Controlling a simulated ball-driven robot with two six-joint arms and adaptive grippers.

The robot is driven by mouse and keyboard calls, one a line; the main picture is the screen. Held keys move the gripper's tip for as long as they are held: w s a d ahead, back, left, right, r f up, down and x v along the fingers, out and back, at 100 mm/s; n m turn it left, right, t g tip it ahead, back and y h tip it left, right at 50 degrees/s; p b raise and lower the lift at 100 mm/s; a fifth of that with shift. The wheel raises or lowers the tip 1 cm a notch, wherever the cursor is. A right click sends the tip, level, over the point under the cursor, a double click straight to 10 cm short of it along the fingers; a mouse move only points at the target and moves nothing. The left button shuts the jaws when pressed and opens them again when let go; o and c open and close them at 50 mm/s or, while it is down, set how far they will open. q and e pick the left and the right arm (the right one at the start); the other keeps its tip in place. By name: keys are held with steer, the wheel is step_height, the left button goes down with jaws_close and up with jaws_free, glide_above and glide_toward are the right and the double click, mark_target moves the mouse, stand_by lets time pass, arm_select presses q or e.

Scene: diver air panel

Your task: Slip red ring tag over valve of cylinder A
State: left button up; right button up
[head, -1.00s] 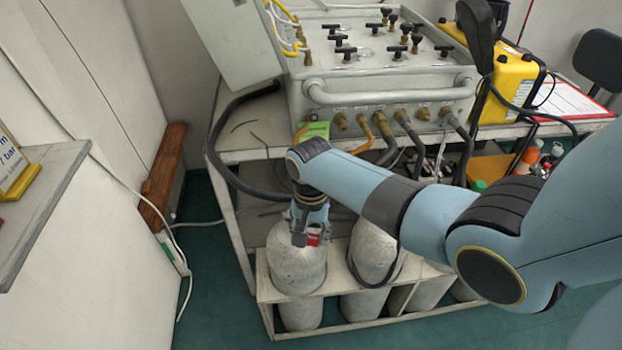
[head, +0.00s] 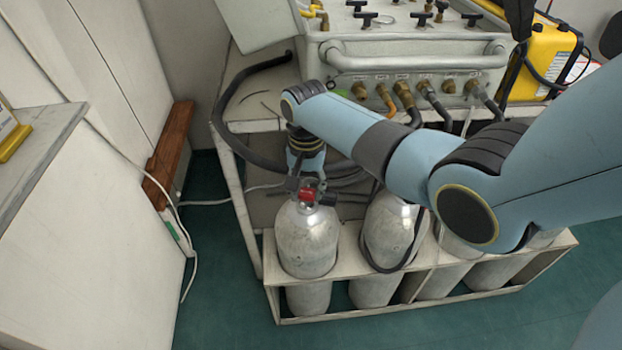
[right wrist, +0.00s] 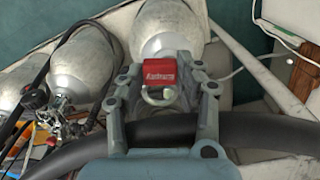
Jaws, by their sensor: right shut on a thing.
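My right gripper (head: 306,187) is shut on the red ring tag (head: 307,195), at the top of the leftmost cylinder (head: 306,243). I take this for cylinder A; no letter is readable on it. A black valve knob (head: 328,199) shows just right of the tag. In the right wrist view the red tag (right wrist: 160,71) sits between the fingers (right wrist: 165,82), with its pale ring (right wrist: 158,96) below it and the cylinder (right wrist: 165,28) behind. I cannot tell whether the ring is around the valve. My left gripper is out of view.
More grey cylinders (head: 390,232) stand to the right in the white rack (head: 400,308). A black hose (head: 222,120) loops from the panel (head: 415,75) behind my gripper, and crosses the right wrist view (right wrist: 255,137). A wooden block (head: 170,155) is against the left wall.

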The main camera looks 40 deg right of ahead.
mark_target(302, 187)
steer(key=shift+w+d+f+b, duration=0.15)
steer(key=shift+w+b, duration=0.3)
steer(key=shift+b, duration=0.05)
steer(key=shift+w+d+f+b, duration=0.1)
steer(key=shift+w+f+b, duration=0.05)
steer(key=shift+w+b, duration=0.35)
steer(key=shift+s+r, duration=0.1)
steer(key=shift+r, duration=0.05)
steer(key=shift+w, duration=0.35)
steer(key=shift+f, duration=0.8)
steer(key=shift+f+b, duration=0.4)
steer(key=shift+f, duration=0.3)
